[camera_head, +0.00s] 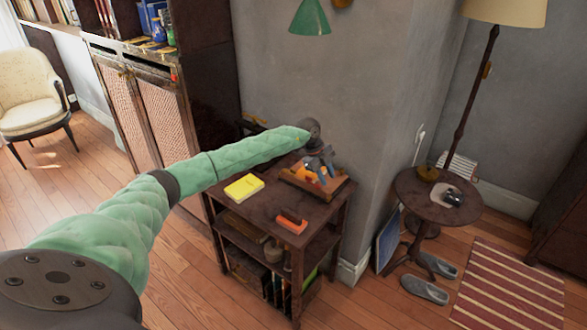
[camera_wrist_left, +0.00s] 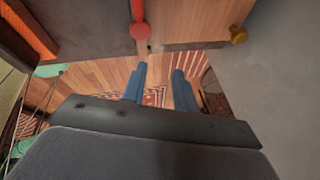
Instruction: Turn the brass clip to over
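I cannot pick out the brass clip with certainty. In the left wrist view a small brass-coloured knob (camera_wrist_left: 238,34) shows at the upper right, beyond my fingers and apart from them. My left gripper (camera_wrist_left: 160,72) has two blue fingers spread apart with nothing between them. In the head view the left gripper (camera_head: 320,162) is at the end of my green-sleeved arm, over an orange object on a wooden tray (camera_head: 334,194). I cannot tell whether it touches anything there. My right gripper is out of view.
The dark side table (camera_head: 262,208) also bears a yellow book (camera_head: 244,187) and an orange block (camera_head: 291,222). A grey wall (camera_head: 330,80) stands close behind, with a green lampshade (camera_head: 310,18) above. A red knob (camera_wrist_left: 139,30) shows in the wrist view. A round table (camera_head: 410,190) stands right.

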